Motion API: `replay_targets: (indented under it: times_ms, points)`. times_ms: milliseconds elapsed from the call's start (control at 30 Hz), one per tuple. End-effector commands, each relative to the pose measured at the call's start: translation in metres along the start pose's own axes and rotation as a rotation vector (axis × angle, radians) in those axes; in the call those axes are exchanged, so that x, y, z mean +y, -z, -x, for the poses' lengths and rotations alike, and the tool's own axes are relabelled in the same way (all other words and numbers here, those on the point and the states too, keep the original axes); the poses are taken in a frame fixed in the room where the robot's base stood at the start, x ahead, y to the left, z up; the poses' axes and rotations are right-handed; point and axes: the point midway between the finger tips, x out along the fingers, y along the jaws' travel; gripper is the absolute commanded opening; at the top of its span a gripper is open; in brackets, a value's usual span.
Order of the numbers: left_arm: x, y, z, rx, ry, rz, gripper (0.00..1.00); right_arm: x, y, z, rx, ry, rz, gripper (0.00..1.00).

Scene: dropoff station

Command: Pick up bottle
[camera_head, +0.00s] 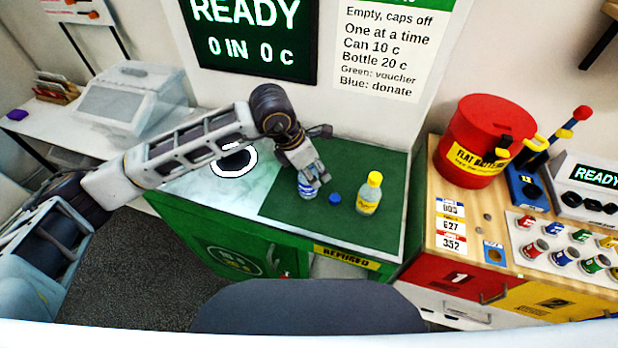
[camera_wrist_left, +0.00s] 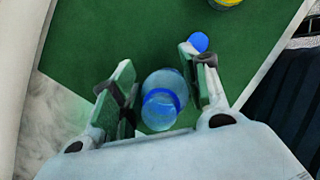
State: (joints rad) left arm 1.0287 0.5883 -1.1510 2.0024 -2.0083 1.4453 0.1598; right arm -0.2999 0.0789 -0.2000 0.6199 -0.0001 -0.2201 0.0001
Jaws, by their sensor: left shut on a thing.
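A clear bottle with blue on it (camera_head: 306,191) stands on the green mat of the station. My left gripper (camera_head: 313,178) reaches down over it and is shut on it. In the left wrist view the bottle (camera_wrist_left: 163,98) sits between the two fingers, its open blue-ringed neck towards the camera. A loose blue cap (camera_head: 335,198) lies on the mat just right of the bottle. A second bottle with a yellow cap (camera_head: 370,193) stands upright further right, apart from the gripper. My right gripper is not in view.
A round black opening with a white ring (camera_head: 236,161) is in the grey top left of the mat (camera_head: 395,230). A red bin (camera_head: 484,140), a blue holder (camera_head: 527,186) and several small batteries fill the wooden counter at right.

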Motion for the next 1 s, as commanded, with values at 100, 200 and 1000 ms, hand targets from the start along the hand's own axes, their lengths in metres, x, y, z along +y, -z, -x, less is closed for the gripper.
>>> replay_targets:
  times_ms: [100, 200, 1000]
  points:
    - [0.0, 0.0, 0.0, 0.0, 0.0, 0.0, 0.34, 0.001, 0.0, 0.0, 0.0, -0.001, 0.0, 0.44]
    - [0.0, -0.001, 0.002, -0.001, -0.001, 0.0, 0.34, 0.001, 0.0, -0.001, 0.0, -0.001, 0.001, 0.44]
    - [0.0, -0.035, 0.082, -0.001, -0.001, -0.001, 0.34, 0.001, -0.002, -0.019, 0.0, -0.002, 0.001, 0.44]
